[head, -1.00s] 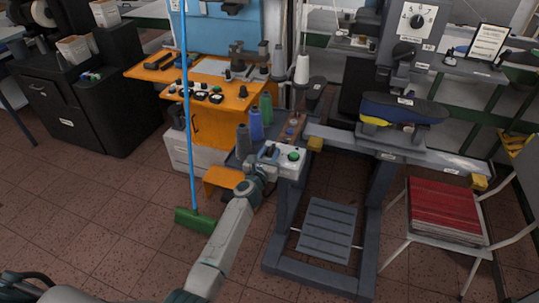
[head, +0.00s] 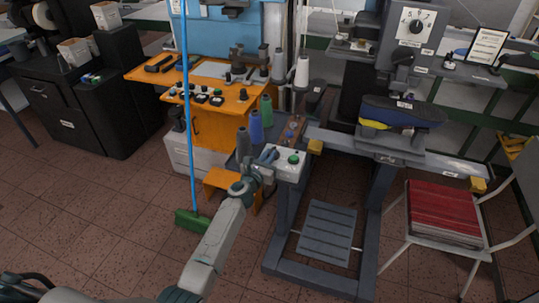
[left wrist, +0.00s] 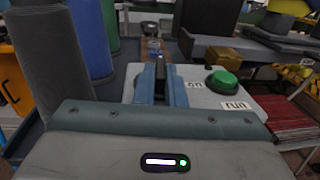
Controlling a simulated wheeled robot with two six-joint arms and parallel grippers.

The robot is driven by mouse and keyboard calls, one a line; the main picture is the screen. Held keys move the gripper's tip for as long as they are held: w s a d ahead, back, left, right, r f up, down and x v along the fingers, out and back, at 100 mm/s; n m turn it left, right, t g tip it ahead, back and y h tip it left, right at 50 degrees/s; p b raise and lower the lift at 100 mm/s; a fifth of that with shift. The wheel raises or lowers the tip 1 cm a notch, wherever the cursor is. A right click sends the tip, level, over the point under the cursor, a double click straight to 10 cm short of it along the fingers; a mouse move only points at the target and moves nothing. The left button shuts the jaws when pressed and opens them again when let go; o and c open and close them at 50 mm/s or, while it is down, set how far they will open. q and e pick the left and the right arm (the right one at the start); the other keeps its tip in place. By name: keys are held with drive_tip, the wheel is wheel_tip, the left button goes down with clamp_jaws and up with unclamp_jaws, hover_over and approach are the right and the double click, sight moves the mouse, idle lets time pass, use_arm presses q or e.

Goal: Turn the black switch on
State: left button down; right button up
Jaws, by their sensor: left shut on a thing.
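The black switch (left wrist: 160,68) sticks up from a light grey control box (left wrist: 255,97) and shows between my left gripper's fingers in the left wrist view. My left gripper (left wrist: 162,88) is shut on it, one blue-grey finger on each side. In the head view my left gripper (head: 268,155) is at the left part of the control box (head: 290,173); the switch is mostly hidden there. A green button (left wrist: 221,81) sits to the right of the switch, apart from the fingers. My right gripper is not in view.
Blue (head: 257,126), green and grey thread cones stand close behind and left of my left gripper. A machine with a dark blue shoe last (head: 402,111) stands to the right. A green broom (head: 193,220) leans at the left. Tiled floor is open at front left.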

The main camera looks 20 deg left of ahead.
use_arm(q)
drive_tip(key=shift+a+m+h, duration=0.25)
drive_tip(key=shift+m+h, duration=0.45)
drive_tip(key=shift+h, duration=0.3)
drive_tip(key=shift+m+g+h, duration=0.4)
drive_tip(key=shift+h, duration=0.2)
drive_tip(key=shift+w+a+f+m+g+h+b, duration=0.15)
drive_tip(key=shift+m+g+h+b, duration=0.3)
drive_tip(key=shift+m+h, duration=0.3)
drive_tip(key=shift+a+r+m+g+h+b, duration=0.1)
drive_tip(key=shift+m+g+h+b, duration=0.4)
drive_tip(key=shift+h, duration=0.45)
drive_tip(key=c, duration=1.5)
unclamp_jaws()
drive_tip(key=b+v, duration=0.2)
drive_tip(key=v, duration=0.8)
drive_tip(key=shift+s+a, duration=0.25)
drive_tip(key=shift+s, duration=0.05)
